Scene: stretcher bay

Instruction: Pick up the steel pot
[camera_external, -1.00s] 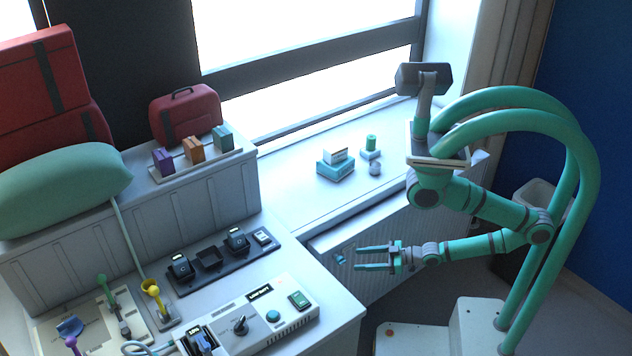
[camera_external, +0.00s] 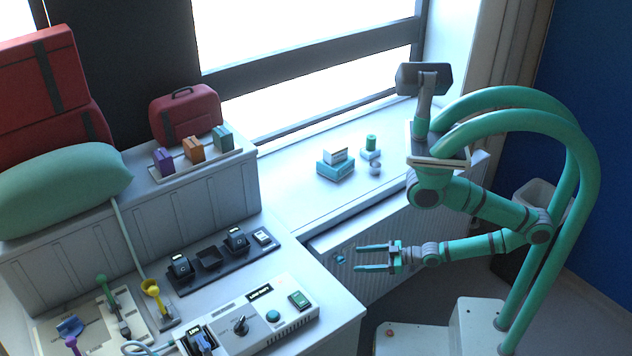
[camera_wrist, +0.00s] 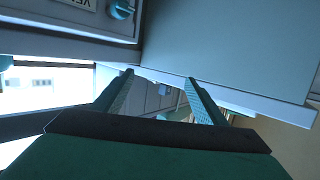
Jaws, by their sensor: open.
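A small grey, rounded pot (camera_external: 375,168), which looks like the steel pot, stands on the white windowsill, in front of a green cylinder on a pale block. My gripper (camera_external: 358,257) is open and empty, its two fingers pointing left. It is in front of and below the sill, beside the ribbed panel, well apart from the pot. In the wrist view the two fingers (camera_wrist: 160,82) are spread with nothing held between them. I cannot make out the pot in the wrist view.
A teal-and-white box stack (camera_external: 336,166) stands left of the pot on the windowsill (camera_external: 300,205). The white counter (camera_external: 335,312) with a control box (camera_external: 250,315) is left of my gripper. A small blue object (camera_external: 341,259) shows just beyond the fingertips.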

